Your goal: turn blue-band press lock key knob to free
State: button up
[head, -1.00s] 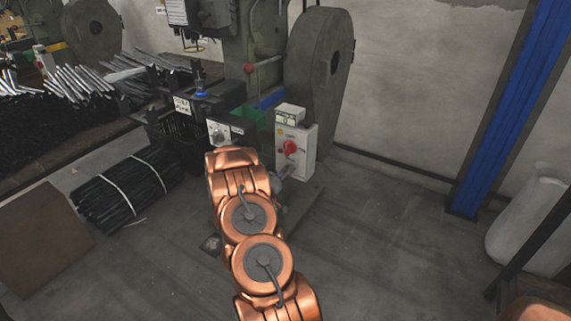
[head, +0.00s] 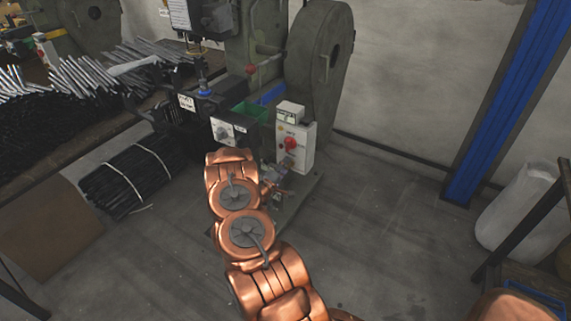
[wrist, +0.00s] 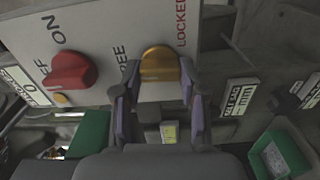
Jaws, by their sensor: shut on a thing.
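The yellow lock knob (wrist: 160,64) sits on a pale panel (wrist: 115,22) in the wrist view, between the printed words FREE, on its left, and LOCKED, at its upper right. My gripper (wrist: 159,82) has one finger on each side of this knob and is shut on it. Which mark the knob points to is hard to tell. In the head view the blue-banded press (head: 270,95) stands behind the arm. My gripper (head: 271,180) shows there only in part, low beside the press's control box (head: 304,142); the yellow knob is hidden.
A red ON/OFF knob (wrist: 69,70) is on the same panel, left of my gripper. A green bin (wrist: 92,131) is below it. Another box with a grey dial (head: 222,131) is near the arm. Floor to the right (head: 390,220) is clear.

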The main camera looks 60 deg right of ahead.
jog(key=shift+w+n, duration=0.1)
jog(key=shift+n, duration=0.3)
jog(key=o, duration=1.1)
jog(key=shift+o, duration=0.2)
jog(key=shift+a, duration=0.15)
jog(key=a, duration=1.1)
jog(key=shift+s+a, duration=0.35)
